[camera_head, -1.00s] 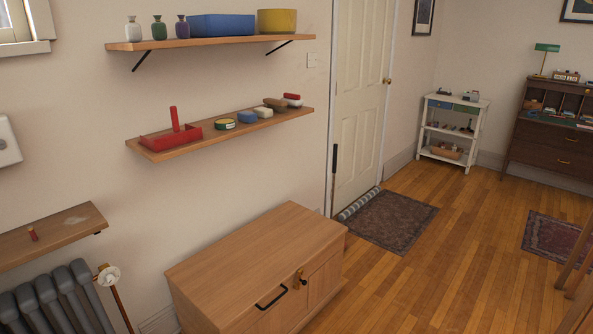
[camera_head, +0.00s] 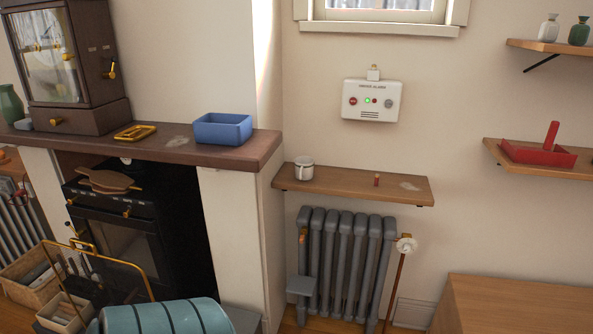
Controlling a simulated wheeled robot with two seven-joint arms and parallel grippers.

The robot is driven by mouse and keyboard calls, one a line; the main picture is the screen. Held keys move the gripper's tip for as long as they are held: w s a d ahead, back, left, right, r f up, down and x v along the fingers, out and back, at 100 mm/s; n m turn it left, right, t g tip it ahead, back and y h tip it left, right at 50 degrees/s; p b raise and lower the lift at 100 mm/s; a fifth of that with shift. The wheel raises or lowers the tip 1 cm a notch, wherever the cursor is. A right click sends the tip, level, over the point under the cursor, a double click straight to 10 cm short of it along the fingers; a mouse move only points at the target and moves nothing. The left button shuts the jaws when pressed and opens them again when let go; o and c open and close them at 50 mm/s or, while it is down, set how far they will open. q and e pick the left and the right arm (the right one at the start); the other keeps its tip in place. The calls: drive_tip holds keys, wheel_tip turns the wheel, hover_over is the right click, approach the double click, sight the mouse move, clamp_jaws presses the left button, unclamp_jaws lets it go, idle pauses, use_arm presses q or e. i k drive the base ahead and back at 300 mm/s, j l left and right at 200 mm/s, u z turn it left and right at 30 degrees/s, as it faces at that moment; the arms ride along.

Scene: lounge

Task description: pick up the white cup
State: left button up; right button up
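A small white cup (camera_head: 304,168) stands upright near the left end of a narrow wooden shelf (camera_head: 350,190), which is fixed to the wall above a grey radiator. A dark band or marking shows on the cup's side. Neither of my grippers is in the head view.
A mantel (camera_head: 180,150) with a blue bin (camera_head: 222,129) and a clock (camera_head: 62,55) is left of the shelf. A small red-brown object (camera_head: 376,180) stands on the shelf. Below are the radiator (camera_head: 345,262), a teal striped cylinder (camera_head: 160,318) and a wooden cabinet (camera_head: 515,305).

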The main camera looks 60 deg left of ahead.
sight(303, 165)
drive_tip(key=u, duration=1.85)
